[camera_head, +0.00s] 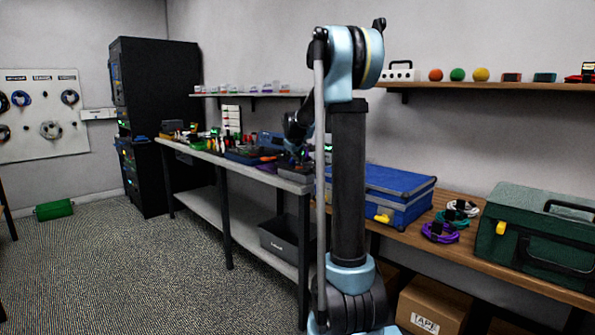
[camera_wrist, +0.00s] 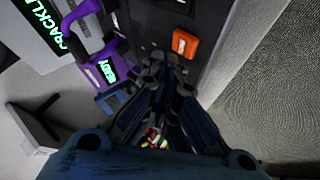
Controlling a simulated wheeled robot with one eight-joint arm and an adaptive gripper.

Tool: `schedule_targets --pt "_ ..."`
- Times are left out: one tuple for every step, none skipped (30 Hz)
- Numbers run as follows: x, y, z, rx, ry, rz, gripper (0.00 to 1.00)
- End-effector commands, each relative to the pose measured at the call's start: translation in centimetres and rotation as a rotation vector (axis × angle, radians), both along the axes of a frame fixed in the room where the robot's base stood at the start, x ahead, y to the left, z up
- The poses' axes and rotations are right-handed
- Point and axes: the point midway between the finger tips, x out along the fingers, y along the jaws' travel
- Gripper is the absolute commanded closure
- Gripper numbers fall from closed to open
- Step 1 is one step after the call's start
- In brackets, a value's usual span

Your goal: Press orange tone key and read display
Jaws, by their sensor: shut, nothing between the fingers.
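An orange key (camera_wrist: 185,43) sits on a dark panel near the top of the wrist view. My gripper (camera_wrist: 166,68) is shut and empty, its fingertips just below and left of the key in that view. I cannot tell whether they touch the panel. A purple tool (camera_wrist: 97,52) lies to the left, with a small green-lit display (camera_wrist: 107,70) that appears to read "READY". A larger dark display (camera_wrist: 48,22) at the upper left shows green letters, "CRACKL", cut off by the frame edge.
In the head view, the workbench (camera_head: 240,160) holds many tools. A blue case (camera_head: 395,190), cable coils (camera_head: 440,232) and a green case (camera_head: 535,235) stand on a wooden bench at right.

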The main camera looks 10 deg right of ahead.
Motion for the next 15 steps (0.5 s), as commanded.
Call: schedule_targets --pt "0.0 0.0 0.3 0.0 0.0 0.0 1.0" --pt "0.0 0.0 0.5 0.0 0.0 0.0 1.0" --pt "0.0 0.0 0.8 0.0 0.0 0.0 1.0" --pt "0.0 0.0 1.0 0.0 0.0 0.0 1.0" --pt "0.0 0.0 1.3 0.0 0.0 0.0 1.0" --pt "0.0 0.0 1.6 0.0 0.0 0.0 1.0" --pt "0.0 0.0 1.9 0.0 0.0 0.0 1.0" --pt "0.0 0.0 2.1 0.0 0.0 0.0 1.0" --pt "0.0 0.0 2.4 0.0 0.0 0.0 1.0" --pt "0.0 0.0 2.7 0.0 0.0 0.0 1.0" --pt "0.0 0.0 2.9 0.0 0.0 0.0 1.0" --pt "0.0 0.0 3.2 0.0 0.0 0.0 1.0" --pt "0.0 0.0 3.5 0.0 0.0 0.0 1.0" --pt "0.0 0.0 3.7 0.0 0.0 0.0 1.0" --pt "0.0 0.0 4.0 0.0 0.0 0.0 1.0"
